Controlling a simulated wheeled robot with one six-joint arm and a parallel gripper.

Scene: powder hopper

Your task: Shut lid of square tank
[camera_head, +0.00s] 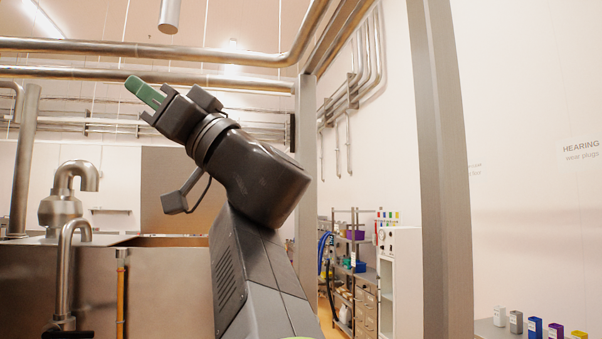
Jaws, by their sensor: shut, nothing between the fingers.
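The square tank (170,285) is a large steel box with flat walls at the lower left. A brownish flat panel (172,195) stands upright at the back of its top and looks like the lid, raised. Part of the panel is hidden behind my arm. A dark opening shows along the tank's top in front of the panel. My gripper (145,92) has green fingers, which are shut and empty. It points up and to the left, high in the picture above the panel and apart from it.
A steel pipe fitting (62,208) stands on the tank's top at the left, with a curved pipe (67,265) in front. Horizontal pipes (150,47) cross overhead. A steel post (440,170) stands to the right, with a shelf rack (350,275) behind.

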